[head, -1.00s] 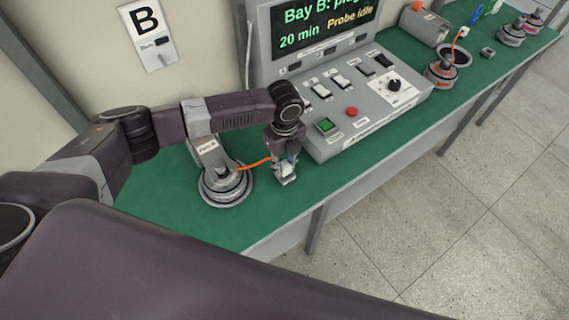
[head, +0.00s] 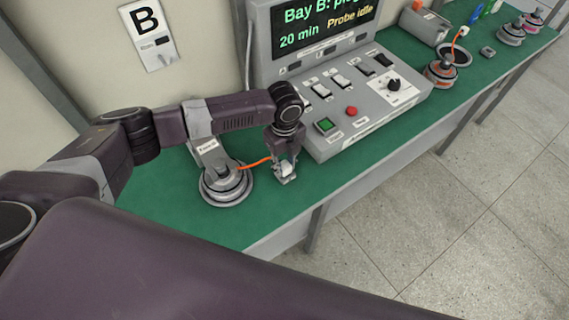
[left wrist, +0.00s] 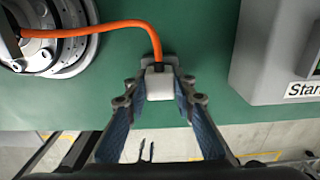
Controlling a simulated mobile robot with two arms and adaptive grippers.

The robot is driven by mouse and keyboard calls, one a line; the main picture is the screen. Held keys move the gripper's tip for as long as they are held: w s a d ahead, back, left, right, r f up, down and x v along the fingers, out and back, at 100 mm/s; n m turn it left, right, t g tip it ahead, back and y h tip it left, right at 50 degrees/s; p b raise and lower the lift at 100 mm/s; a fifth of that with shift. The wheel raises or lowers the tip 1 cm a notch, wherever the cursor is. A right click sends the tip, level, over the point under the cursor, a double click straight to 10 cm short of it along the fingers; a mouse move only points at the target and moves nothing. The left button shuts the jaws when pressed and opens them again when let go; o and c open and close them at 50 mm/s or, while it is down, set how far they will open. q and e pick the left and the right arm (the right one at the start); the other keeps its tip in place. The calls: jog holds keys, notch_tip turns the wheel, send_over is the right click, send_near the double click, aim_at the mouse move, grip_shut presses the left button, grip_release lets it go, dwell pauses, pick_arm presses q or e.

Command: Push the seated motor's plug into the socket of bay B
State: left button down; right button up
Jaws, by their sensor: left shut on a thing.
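The motor (head: 226,188) sits in the round grey fixture of bay B on the green bench, and its edge also shows in the left wrist view (left wrist: 50,52). Its orange cable (left wrist: 95,31) runs to a white plug (left wrist: 159,84). My left gripper (head: 285,172) points down and is shut on the plug, right of the motor; its fingers flank the plug in the left wrist view (left wrist: 160,92). A small grey block (left wrist: 157,63), apparently the socket, lies directly by the plug; the gripper partly hides it in the head view. I cannot tell how deep the plug sits. My right gripper is out of view.
A grey control console (head: 365,105) with screen, switches and buttons stands close right of my left gripper. A bay B sign (head: 148,35) hangs on the wall. Other motors (head: 441,73) stand farther along the bench. The bench's front edge runs just in front of the gripper.

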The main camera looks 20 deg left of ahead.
aim_at(285, 165)
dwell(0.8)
pick_arm(q)
jog(key=c, duration=1.5)
grip_release()
jog(key=shift+c, duration=0.2)
notch_tip(285, 165, up, 12)
jog(key=shift+f, duration=0.1)
